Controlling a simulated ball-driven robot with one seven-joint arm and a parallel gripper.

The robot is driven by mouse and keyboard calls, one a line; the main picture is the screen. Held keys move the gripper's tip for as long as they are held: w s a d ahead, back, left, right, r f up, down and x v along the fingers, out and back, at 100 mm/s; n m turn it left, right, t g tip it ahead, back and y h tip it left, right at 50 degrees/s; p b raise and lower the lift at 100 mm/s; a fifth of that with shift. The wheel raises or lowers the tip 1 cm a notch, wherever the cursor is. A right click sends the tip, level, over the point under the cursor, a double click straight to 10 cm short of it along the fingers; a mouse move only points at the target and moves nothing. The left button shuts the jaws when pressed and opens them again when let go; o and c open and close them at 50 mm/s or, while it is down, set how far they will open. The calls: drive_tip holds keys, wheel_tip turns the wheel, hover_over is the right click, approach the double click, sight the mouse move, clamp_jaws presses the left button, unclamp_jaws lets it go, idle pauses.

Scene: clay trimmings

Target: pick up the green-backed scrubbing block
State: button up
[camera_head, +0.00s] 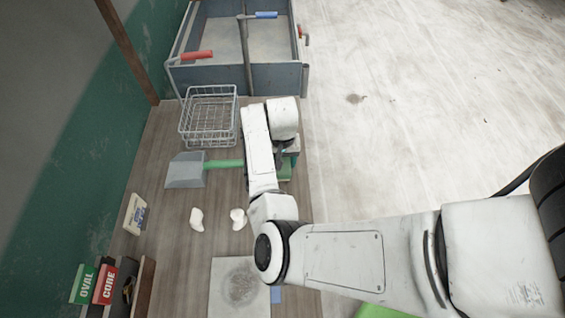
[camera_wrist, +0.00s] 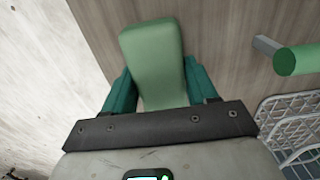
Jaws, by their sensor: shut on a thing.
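The green-backed scrubbing block (camera_wrist: 152,48) stands out between the two teal fingers of my gripper (camera_wrist: 158,84) in the wrist view. A finger lies along each side of it, and my gripper is shut on it. Its lower end is hidden by the gripper's dark front bar. In the head view my gripper (camera_head: 287,163) is over the right edge of the wooden bench, mostly hidden by my arm. Only a bit of green shows there. I cannot tell whether the block touches the bench.
A dustpan (camera_head: 185,171) with a green handle lies left of my gripper. A wire basket (camera_head: 208,117) and a grey-walled bin (camera_head: 235,78) stand beyond. White clay pieces (camera_head: 197,218) and a pale board (camera_head: 226,295) lie nearer. Pale floor (camera_head: 430,90) is open to the right.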

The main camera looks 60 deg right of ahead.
sight(282, 159)
drive_tip(key=shift+r, duration=0.2)
drive_tip(key=shift+r, duration=0.2)
wheel_tip(282, 159, up, 2)
drive_tip(key=shift+r, duration=0.1)
drive_tip(key=s+a+r, duration=0.2)
drive_tip(key=s+r, duration=0.8)
drive_tip(key=s, duration=0.4)
drive_tip(key=shift+a+b, duration=0.3)
drive_tip(key=shift+b, duration=0.15)
drive_tip(key=shift+w, duration=0.1)
